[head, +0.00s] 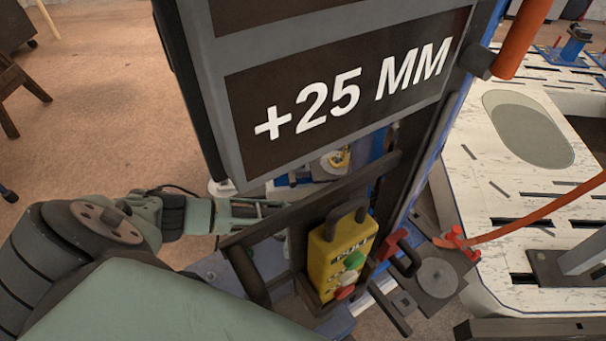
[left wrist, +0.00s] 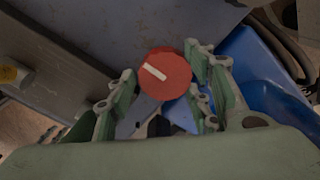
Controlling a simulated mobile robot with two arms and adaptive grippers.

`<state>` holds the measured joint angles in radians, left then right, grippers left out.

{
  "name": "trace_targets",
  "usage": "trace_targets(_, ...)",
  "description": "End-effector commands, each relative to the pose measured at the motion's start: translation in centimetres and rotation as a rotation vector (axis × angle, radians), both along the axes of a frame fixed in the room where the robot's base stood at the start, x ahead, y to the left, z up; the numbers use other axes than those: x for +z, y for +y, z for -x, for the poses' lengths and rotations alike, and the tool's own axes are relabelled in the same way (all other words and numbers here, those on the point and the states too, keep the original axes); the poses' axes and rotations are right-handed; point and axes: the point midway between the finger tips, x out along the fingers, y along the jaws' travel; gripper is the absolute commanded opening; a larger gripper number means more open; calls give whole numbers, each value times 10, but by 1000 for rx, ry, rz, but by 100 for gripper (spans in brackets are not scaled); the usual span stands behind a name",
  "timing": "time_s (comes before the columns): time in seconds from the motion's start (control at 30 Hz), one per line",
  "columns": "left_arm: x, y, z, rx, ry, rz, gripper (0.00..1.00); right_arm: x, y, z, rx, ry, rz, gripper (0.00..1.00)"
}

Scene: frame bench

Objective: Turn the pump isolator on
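The red round knob (left wrist: 165,74), which looks like the pump isolator, shows in the left wrist view in front of a grey-blue surface. A white mark on its face slants from upper left to lower right. My left gripper (left wrist: 160,62) is open, with one finger on each side of the knob; whether they touch it I cannot tell. In the head view my left gripper (head: 283,212) reaches in from the left, and its tips are partly hidden behind a dark frame. I cannot make out the knob in that view. My right gripper is not in view.
A large "+25 MM" panel (head: 240,115) stands close in front. A yellow box with green and red buttons (head: 328,270) hangs beside my left gripper. A white slotted bench (head: 470,185) with an orange strap (head: 540,212) stands at right. Blue parts (left wrist: 260,75) lie right of the knob.

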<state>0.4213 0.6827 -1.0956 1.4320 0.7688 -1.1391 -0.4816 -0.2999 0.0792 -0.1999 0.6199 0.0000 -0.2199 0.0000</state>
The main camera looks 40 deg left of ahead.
Motion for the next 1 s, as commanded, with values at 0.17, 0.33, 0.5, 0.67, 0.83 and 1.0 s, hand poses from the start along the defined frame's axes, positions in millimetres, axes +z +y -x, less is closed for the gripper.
trace_targets(0.17,0,1,0,1,-1,-2,59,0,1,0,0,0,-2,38)
trace_targets(0.33,0,2,-1,2,-3,-2,59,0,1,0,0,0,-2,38)
trace_targets(0.5,6,2,-2,2,-6,-2,59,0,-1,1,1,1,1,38)
trace_targets(0.67,30,2,-2,2,-7,-3,59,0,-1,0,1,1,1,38)
trace_targets(0.83,67,2,-3,0,-7,-2,59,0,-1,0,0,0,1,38)
trace_targets(1.0,99,2,-2,1,-4,-3,59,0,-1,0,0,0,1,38)
